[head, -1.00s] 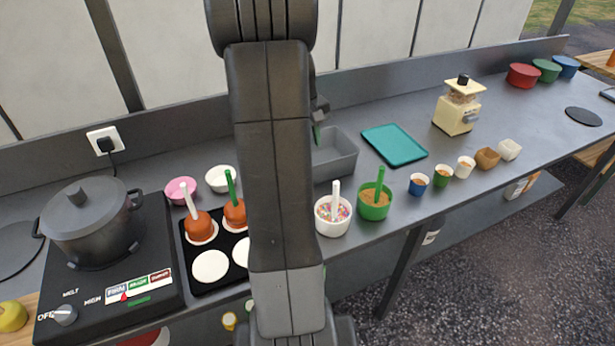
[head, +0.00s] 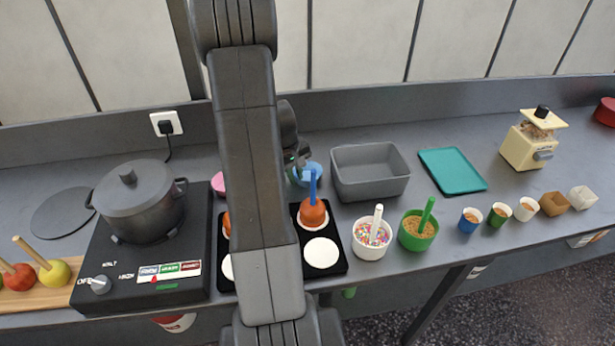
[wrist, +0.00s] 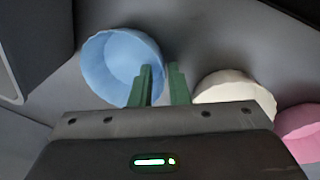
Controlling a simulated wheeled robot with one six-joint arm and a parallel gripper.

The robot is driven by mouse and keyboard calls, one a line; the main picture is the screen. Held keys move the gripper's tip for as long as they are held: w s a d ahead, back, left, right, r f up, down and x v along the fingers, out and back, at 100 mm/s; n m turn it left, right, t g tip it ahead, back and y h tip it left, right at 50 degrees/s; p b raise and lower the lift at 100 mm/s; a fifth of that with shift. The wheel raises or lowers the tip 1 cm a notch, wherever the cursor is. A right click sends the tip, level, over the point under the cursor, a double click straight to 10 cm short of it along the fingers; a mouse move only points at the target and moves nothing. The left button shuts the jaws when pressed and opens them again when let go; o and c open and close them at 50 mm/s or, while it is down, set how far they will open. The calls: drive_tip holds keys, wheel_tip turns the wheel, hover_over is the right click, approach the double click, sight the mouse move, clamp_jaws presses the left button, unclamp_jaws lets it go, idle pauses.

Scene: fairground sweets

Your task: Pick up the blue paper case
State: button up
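The blue paper case (head: 318,168) stands on the counter behind the black mould tray, partly hidden by a toffee apple's blue stick and by my arm. In the wrist view the blue case (wrist: 105,62) is open side up, left of my green fingers. My gripper (wrist: 162,85) has its two fingers a little apart. The left finger overlaps the case's near right wall and the right finger is just outside the rim. I cannot tell whether they touch it. In the head view my gripper (head: 302,158) is low at the case, its fingers mostly hidden.
In the wrist view a white case (wrist: 235,90) and a pink case (wrist: 302,128) stand right of my fingers. A grey bin (head: 370,172) is right of the blue case. A toffee apple (head: 312,213) stands in front. A pot (head: 138,200) sits on the hob at left.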

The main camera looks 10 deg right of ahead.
clamp_jaws()
idle(0.3)
